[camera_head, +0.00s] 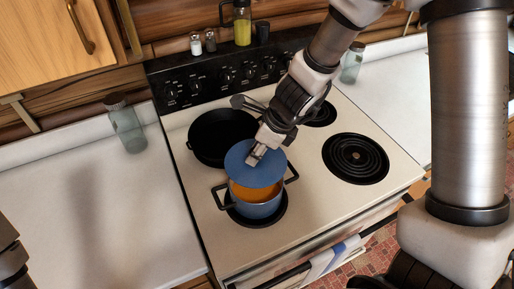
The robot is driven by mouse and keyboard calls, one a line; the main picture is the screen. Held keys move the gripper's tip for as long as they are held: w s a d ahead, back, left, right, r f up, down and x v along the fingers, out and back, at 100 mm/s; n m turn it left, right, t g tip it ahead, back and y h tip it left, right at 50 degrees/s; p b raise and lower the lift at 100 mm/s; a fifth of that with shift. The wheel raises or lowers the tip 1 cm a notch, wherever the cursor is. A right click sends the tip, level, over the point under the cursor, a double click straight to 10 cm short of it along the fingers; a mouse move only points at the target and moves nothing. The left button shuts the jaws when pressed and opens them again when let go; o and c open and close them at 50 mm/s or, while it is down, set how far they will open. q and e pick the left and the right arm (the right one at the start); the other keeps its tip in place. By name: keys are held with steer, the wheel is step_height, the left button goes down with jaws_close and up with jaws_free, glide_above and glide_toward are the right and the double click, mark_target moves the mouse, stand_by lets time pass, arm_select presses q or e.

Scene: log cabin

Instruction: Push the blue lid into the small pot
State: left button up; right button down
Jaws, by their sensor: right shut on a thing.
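The blue lid (258,176) is a flat disc over the back part of the small pot. The small pot (259,210) is blue with an orange inside and two dark side handles, and it stands on the front left burner. Orange shows in the gap at the front, so the lid does not cover the whole opening. My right gripper (257,154) is shut on the lid at its top. I cannot tell whether the lid touches the rim. My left gripper (8,262) shows only in part at the lower left edge.
A black pan (222,137) sits behind the pot on the back left burner. The front right burner (356,158) is bare. Glass jars (125,125) stand on the counters. An oil bottle (242,24) and shakers stand behind the stove. The left counter (95,215) is mostly clear.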

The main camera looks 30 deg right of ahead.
mark_target(261, 161)
steer(key=shift+d, duration=0.1)
steer(key=shift+f, duration=0.1)
step_height(261, 161, down, 6)
steer(key=b, duration=0.5)
steer(key=shift+r+b, duration=0.2)
steer(key=shift+b, duration=0.2)
steer(key=shift+f, duration=0.1)
stand_by(0.9)
steer(key=shift+f+b, duration=0.35)
steer(key=shift+b, duration=0.05)
steer(key=shift+f+b, duration=0.5)
steer(key=shift+b, duration=0.05)
steer(key=c, duration=0.7)
jaws_free()
steer(key=shift+r, duration=0.1)
